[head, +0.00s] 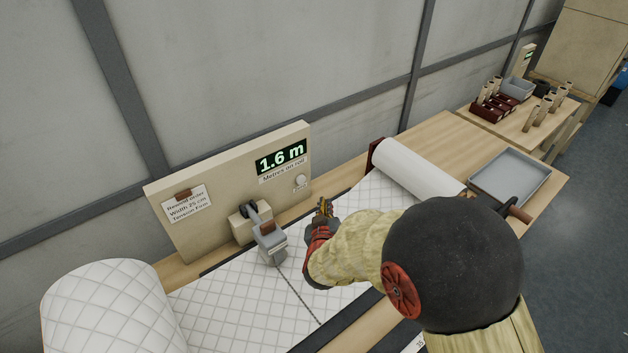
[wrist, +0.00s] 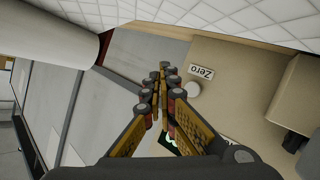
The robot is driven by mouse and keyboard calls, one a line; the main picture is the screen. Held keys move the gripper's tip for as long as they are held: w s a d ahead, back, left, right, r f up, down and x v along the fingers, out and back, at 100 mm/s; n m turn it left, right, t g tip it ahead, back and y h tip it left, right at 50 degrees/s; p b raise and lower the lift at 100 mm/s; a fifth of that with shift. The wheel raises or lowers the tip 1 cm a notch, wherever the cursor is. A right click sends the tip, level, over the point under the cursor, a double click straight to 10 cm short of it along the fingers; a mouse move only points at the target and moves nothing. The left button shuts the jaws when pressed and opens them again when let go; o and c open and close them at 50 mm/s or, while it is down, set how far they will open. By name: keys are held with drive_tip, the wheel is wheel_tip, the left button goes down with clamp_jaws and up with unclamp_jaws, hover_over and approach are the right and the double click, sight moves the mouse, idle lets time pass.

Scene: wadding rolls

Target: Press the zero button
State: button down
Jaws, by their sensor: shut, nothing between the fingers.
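The zero button (head: 300,180) is a small round pale knob low on the right part of the beige panel (head: 215,205). In the wrist view the button (wrist: 193,89) sits beside a white label reading "Zero" (wrist: 202,72). My gripper (head: 325,204) is shut and empty, to the right of and in front of the button, over the quilted wadding. In the wrist view my gripper's fingertips (wrist: 163,70) appear just left of the button, apart from it in the picture; I cannot tell the gap in depth. The display (head: 280,159) above the button reads 1.6 m, labelled "Metres on roll".
A grey clamp-like device (head: 267,238) stands on the wadding left of my gripper. A large wadding roll (head: 108,305) is at the left and a narrower roll (head: 412,168) at the right. A grey tray (head: 510,177) lies farther right. A grey wall stands behind the panel.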

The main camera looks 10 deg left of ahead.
sight(301, 180)
drive_tip(key=shift+w+d+f, duration=0.1)
drive_tip(key=shift+f, duration=0.55)
drive_tip(key=shift+w+a, duration=1.5)
drive_tip(key=shift+a, duration=0.15)
drive_tip(key=shift+w+a, duration=1.45)
drive_tip(key=shift+a, duration=0.15)
drive_tip(key=shift+w, duration=0.1)
drive_tip(key=shift+w+a, duration=0.2)
drive_tip(key=shift+a, duration=0.1)
